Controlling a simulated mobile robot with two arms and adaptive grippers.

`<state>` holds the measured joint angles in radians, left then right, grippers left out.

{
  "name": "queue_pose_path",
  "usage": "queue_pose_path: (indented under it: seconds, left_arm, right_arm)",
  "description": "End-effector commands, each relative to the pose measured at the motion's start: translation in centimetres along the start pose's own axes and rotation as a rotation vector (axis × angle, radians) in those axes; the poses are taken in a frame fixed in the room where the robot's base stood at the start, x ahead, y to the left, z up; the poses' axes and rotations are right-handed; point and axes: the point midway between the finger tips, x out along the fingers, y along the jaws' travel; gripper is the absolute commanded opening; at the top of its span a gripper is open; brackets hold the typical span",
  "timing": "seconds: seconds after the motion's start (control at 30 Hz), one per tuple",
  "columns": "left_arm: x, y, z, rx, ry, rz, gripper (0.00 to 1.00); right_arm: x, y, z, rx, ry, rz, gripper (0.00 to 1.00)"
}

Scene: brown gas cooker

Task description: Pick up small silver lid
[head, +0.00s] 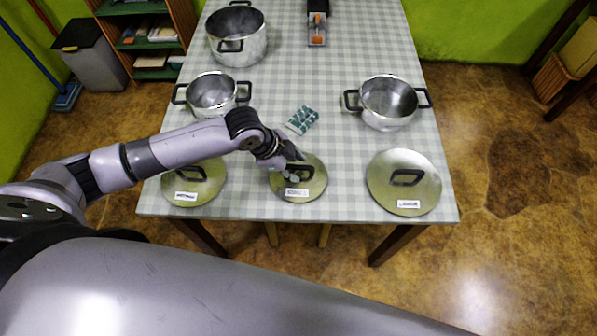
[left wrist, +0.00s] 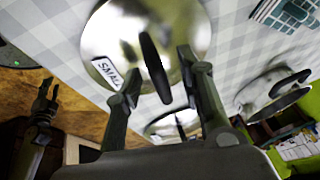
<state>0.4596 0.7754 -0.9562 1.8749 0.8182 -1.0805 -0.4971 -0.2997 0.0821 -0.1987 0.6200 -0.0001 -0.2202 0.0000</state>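The small silver lid (head: 313,186) lies on the table's near edge, in the middle of a row of three lids. It has a black handle and a white label; in the left wrist view the lid (left wrist: 115,38) reads "SMAL", the rest cut off. My left gripper (head: 290,161) is over this lid's far left part. In the left wrist view my left gripper (left wrist: 158,63) is open, with the handle (left wrist: 154,65) between its fingers and a gap on both sides. A dark shape like my right gripper (left wrist: 42,112) shows at the left there, its opening unclear.
Other lids lie left (head: 190,190) and right (head: 425,180). Two pots stand behind, left (head: 212,95) and right (head: 387,103), with a larger pot (head: 237,38) farther back. A green patterned item (head: 302,120) lies mid-table. The table (head: 320,85) is clear around it.

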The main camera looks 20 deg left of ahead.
Motion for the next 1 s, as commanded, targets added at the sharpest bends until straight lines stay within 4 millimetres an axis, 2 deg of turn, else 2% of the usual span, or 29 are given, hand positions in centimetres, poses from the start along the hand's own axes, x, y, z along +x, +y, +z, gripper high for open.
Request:
queue_pose_path:
  seconds: [0.1, 0.3, 0.8, 1.0]
  left_arm:
    - [0.65, 0.06, 0.02, 0.001, -0.001, 0.001, 0.36]
    - [0.67, 0.05, 0.03, 0.001, -0.001, 0.001, 0.35]
    - [0.63, 0.03, 0.02, 0.001, 0.0, 0.0, 0.02]
    - [0.62, 0.02, 0.02, 0.001, 0.0, 0.0, 0.0]
  right_arm:
    - [-0.05, 0.02, -0.04, 0.0, 0.001, 0.0, 0.33]
    - [-0.03, 0.01, -0.05, 0.0, 0.001, 0.0, 0.33]
    - [-0.03, -0.11, -0.07, 0.0, 0.001, -0.001, 0.33]
    - [-0.03, -0.32, -0.1, 0.0, 0.002, -0.004, 0.33]
